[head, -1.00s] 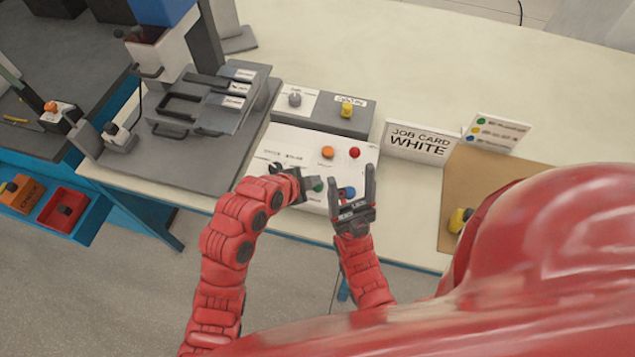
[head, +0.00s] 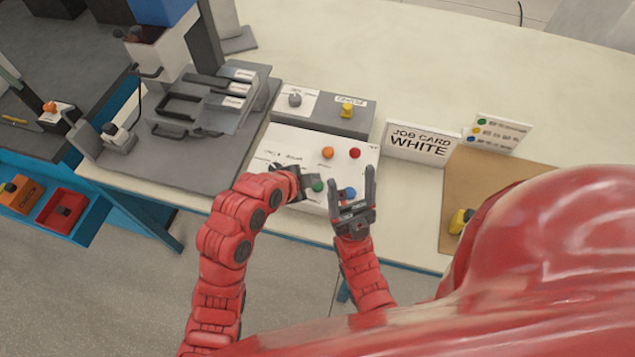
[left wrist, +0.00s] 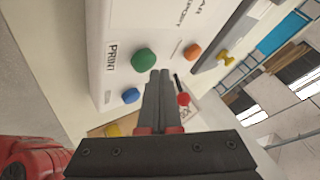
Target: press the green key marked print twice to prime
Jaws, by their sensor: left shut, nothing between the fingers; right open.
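In the left wrist view the green key (left wrist: 143,59) sits beside a label reading PRINT (left wrist: 112,57). My left gripper (head: 309,184) is shut and empty, close beside the green key in the head view. In the left wrist view its fingertips (left wrist: 159,74) appear just beside the key; I cannot tell whether they touch it. My right gripper (head: 352,176) is open and empty, in front of the panel near the blue button (head: 348,192).
Orange (head: 328,152) and red (head: 355,153) buttons share the panel. Behind it is a grey box (head: 322,114) with a grey knob and a yellow one. A job card reading WHITE (head: 421,143) stands at right. A grey press machine (head: 205,105) is at left.

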